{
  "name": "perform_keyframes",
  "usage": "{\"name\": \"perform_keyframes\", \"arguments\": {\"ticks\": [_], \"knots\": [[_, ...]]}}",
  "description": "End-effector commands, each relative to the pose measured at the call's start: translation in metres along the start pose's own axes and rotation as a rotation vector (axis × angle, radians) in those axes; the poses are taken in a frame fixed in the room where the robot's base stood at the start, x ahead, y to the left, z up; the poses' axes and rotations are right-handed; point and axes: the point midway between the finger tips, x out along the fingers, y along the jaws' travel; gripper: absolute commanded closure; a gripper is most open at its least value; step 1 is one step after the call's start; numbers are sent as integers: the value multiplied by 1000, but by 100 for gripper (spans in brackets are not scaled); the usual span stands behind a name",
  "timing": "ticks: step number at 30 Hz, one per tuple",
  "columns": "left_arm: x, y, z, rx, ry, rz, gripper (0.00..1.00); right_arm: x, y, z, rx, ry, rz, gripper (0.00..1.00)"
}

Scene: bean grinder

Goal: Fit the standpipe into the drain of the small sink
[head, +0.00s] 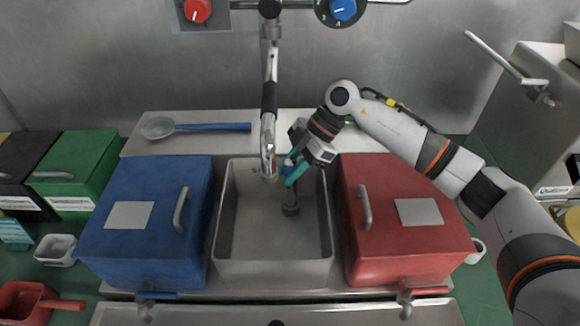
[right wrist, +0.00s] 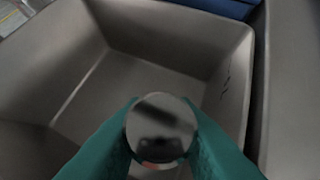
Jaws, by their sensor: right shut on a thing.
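The small sink (head: 230,245) is a grey rectangular basin in the middle of the head view, between a blue and a red box. My right gripper (head: 292,175) reaches into its back right part, its teal fingers shut on the standpipe (head: 290,199), a grey pipe with a wider lower end. The pipe looks nearly upright. In the right wrist view the round, shiny pipe top (right wrist: 161,126) sits between the teal fingers (right wrist: 160,150), with the sink wall (right wrist: 180,40) behind. I see no drain opening; I cannot tell whether the pipe touches the floor. My left gripper is not in view.
A blue box (head: 150,240) and a red box (head: 405,245) flank the sink closely. A faucet (head: 268,110) hangs over its back edge. A ladle with a blue handle (head: 210,127) lies behind the blue box. The front sink floor is clear.

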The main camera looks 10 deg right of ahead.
Motion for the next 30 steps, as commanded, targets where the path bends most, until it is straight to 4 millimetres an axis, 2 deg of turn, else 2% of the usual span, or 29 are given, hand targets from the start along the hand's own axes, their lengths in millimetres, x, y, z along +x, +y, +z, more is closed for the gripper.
{"name": "perform_keyframes", "arguments": {"ticks": [4, 5, 9, 20, 23, 30], "knots": [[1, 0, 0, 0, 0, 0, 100, 3, 0, -2, 0, -1, -1, 100], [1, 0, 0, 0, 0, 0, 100, 3, 0, -2, 0, -1, -1, 72], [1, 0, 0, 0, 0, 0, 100, 3, 0, -2, 0, -1, -1, 50], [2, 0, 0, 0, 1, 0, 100, -2, 0, -3, 0, 1, -2, 50], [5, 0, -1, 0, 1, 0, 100, -15, -1, -3, 0, 1, -4, 50], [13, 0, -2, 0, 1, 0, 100, -66, -1, -3, 0, 1, -6, 50]]}}
